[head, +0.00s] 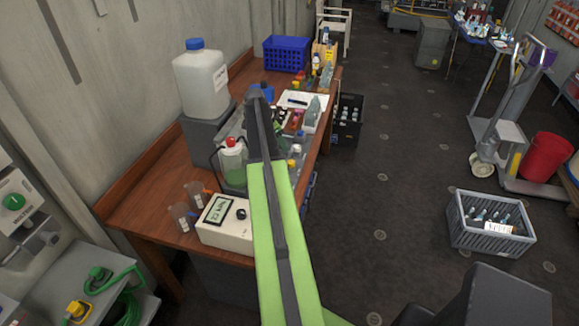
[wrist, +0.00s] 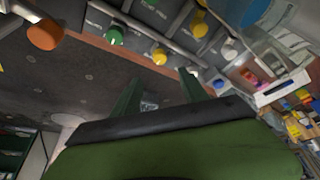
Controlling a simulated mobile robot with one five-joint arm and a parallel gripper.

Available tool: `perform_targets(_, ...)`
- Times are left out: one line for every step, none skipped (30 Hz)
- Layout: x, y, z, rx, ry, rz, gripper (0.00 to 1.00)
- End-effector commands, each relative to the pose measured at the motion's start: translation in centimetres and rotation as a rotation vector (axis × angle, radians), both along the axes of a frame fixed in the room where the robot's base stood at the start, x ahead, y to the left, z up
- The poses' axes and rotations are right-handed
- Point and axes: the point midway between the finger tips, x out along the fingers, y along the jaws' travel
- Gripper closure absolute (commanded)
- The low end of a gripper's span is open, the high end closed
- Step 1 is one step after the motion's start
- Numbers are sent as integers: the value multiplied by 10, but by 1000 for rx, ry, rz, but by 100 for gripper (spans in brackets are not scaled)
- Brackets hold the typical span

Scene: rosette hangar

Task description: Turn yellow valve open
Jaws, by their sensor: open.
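In the wrist view, a yellow knob (wrist: 160,56) sits on a grey fitting, just beyond my gripper (wrist: 160,76). The two dark green fingers are apart with nothing between them, and they do not touch the knob. A green knob (wrist: 114,36) is to its left, and a second yellow knob (wrist: 199,24) is above and to its right. I cannot tell which yellow knob is the task's valve. In the head view, a yellow fitting (head: 76,309) shows at the bottom left. My green arm reaches over the bench there, and its fingertips are not clear.
An orange knob (wrist: 45,35) is at the wrist view's upper left. In the head view, the wooden bench (head: 150,215) holds a white meter (head: 226,222), a white jug (head: 201,80) and a blue crate (head: 286,52). A grey crate (head: 490,228) stands on the floor, which is mostly clear.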

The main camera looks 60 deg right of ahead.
Motion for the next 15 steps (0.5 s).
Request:
perform_targets(-2, -4, -22, 0, 0, -1, 49)
perform_targets(-3, -7, -29, 0, 0, -1, 49)
perform_targets(-4, -10, -38, 0, -1, -2, 49)
perform_targets(-6, -12, -44, 0, -1, -2, 49)
perform_targets(-7, -14, -50, 0, -1, -2, 49)
perform_targets(-9, -18, -58, 0, -1, -2, 49)
perform_targets(-10, -20, -65, 0, 0, -1, 49)
perform_targets(-11, -22, -71, 0, 0, -1, 49)
perform_targets(-12, -25, -79, 0, 0, -1, 49)
perform_targets(-13, -27, -85, 0, 0, 0, 49)
perform_targets(-14, -29, -91, 0, 0, -1, 49)
perform_targets(-16, -32, -99, 1, -1, -1, 49)
perform_targets(-17, -34, -104, 1, 0, -1, 49)
perform_targets(-18, -36, -109, 1, 0, -1, 49)
perform_targets(-20, -38, -114, 1, 0, -1, 49)
